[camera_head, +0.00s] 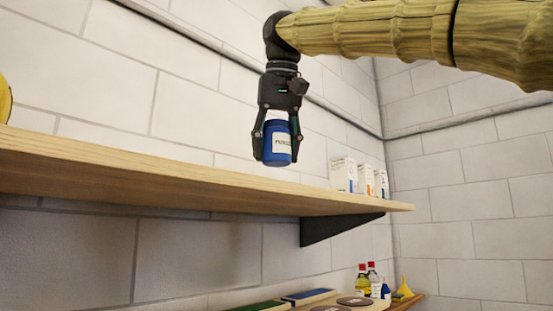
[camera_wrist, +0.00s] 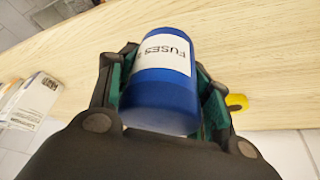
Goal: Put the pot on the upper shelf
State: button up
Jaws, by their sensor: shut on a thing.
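My gripper (camera_head: 277,142) is shut on a blue pot (camera_head: 277,155) with a white label and holds it upright, its fingers on both sides. In the wrist view the pot (camera_wrist: 160,103) sits between the green finger pads, and its label seems to read "FUSES". The upper shelf (camera_head: 200,187) is a light wooden board on the wall. The pot hangs over or just in front of this shelf, near its right half. I cannot tell the exact gap between the pot's base and the board.
White boxes (camera_head: 353,177) stand at the shelf's right end. A yellow object (camera_head: 4,98) is at the far left. A dark bracket (camera_head: 335,228) supports the board. Below, a bench holds red-capped bottles (camera_head: 368,278) and a yellow funnel (camera_head: 404,288). The board's middle is clear.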

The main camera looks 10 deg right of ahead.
jog(key=shift+w+d+f, duration=0.15)
jog(key=shift+w+d, duration=0.05)
jog(key=shift+w, duration=0.55)
jog(key=shift+w+d+p, duration=0.25)
jog(key=shift+w+p, duration=0.1)
jog(key=shift+p, duration=0.2)
jog(key=shift+a+f, duration=0.1)
jog(key=shift+f, duration=0.6)
jog(key=shift+f+p, duration=0.5)
jog(key=shift+f, duration=0.55)
jog(key=shift+f, duration=0.1)
jog(key=o, duration=1.1)
